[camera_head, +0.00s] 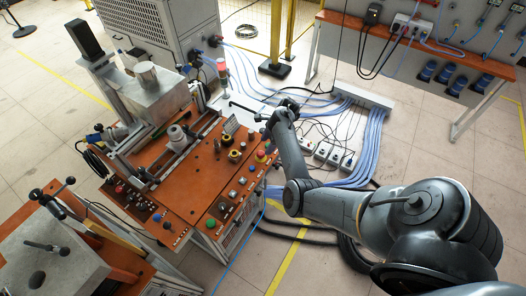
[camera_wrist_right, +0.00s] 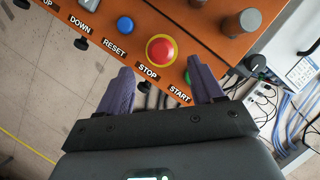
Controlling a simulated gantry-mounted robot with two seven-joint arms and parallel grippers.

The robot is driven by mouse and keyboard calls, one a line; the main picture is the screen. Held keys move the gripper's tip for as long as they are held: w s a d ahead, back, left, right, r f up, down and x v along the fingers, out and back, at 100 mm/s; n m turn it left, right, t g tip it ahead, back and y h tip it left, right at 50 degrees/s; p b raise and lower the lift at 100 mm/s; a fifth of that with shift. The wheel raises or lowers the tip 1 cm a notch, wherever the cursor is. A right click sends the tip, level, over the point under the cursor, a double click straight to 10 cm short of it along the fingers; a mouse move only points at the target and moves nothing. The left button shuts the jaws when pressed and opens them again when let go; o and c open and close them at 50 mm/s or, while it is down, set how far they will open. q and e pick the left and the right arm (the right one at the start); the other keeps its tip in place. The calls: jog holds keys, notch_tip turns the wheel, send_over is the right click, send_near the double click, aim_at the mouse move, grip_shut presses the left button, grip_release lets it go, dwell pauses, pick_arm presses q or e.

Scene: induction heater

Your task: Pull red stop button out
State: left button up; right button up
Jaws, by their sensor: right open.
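The red stop button (camera_wrist_right: 161,50) sits in a yellow ring on the orange panel, above the STOP label, in the right wrist view. In the head view the stop button (camera_head: 261,156) is at the panel's right edge. My right gripper (camera_wrist_right: 160,66) is open, its two purple fingers pointing at the panel on either side of the button's line. Nothing is between the fingers, and they look apart from the button; the exact distance is hard to tell. In the head view my right gripper (camera_head: 272,132) is small and dark beside the panel. My left gripper is not in view.
A blue reset button (camera_wrist_right: 125,25) is left of the stop button. A green start button (camera_wrist_right: 188,77) lies close to the right finger. Dark knobs (camera_wrist_right: 243,22) stand farther back on the panel. Cables and power strips (camera_head: 330,153) lie on the floor to the right.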

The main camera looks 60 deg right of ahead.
aim_at(261, 153)
jog(key=shift+x, duration=2.65)
